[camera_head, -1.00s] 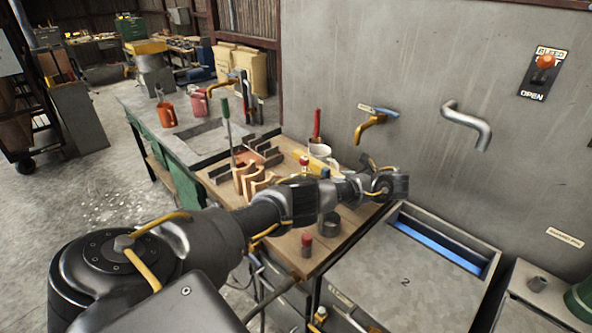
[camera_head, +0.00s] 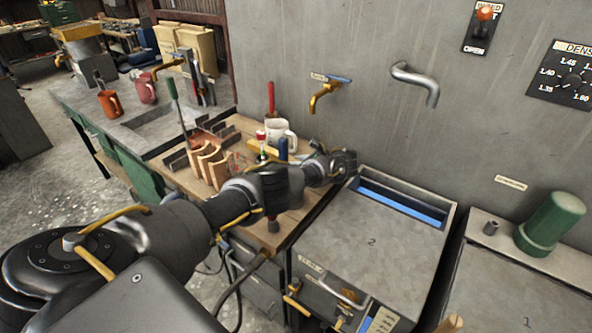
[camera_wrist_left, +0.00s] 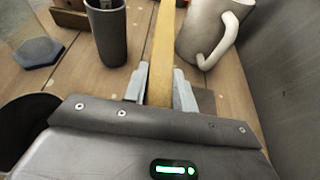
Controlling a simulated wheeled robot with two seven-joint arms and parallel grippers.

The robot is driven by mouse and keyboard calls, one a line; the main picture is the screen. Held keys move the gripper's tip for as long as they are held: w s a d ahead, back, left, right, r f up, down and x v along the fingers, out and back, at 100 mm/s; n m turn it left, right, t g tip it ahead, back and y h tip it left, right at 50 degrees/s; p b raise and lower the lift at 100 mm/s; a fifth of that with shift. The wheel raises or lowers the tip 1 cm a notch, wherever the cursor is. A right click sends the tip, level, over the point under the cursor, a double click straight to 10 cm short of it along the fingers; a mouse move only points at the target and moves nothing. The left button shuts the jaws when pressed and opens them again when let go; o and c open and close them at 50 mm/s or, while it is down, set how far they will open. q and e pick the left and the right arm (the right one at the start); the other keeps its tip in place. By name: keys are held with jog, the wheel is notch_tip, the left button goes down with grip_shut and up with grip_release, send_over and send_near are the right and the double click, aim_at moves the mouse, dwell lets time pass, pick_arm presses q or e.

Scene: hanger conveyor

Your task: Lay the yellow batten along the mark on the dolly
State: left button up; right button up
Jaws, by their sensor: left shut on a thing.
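The yellow batten (camera_wrist_left: 162,45) stands between the pale fingers of my left gripper (camera_wrist_left: 160,88) in the left wrist view. The gripper is shut on it, and the batten runs away from the fingers over the wooden bench top. In the head view my left gripper (camera_head: 343,163) is at the bench's right end, its fingertips not clearly visible. A short yellow stretch, probably the batten (camera_head: 252,147), shows behind my arm near the white mug (camera_head: 280,134). I cannot make out the dolly or its mark. My right gripper is not in view.
In the wrist view, the white mug (camera_wrist_left: 210,30) stands close right of the batten and a dark cup (camera_wrist_left: 105,32) left. Curved wooden pieces (camera_head: 208,163) stand on the bench. A grey tank (camera_head: 370,235) adjoins it at right, below wall taps.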

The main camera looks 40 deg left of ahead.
pick_arm(q)
notch_tip(320, 180, down, 3)
jog(key=shift+f+b, duration=0.1)
jog(key=shift+b, duration=0.55)
jog(key=shift+f, duration=0.3)
jog(key=shift+f, duration=0.15)
jog(key=o, duration=1)
jog(key=shift+o, duration=0.2)
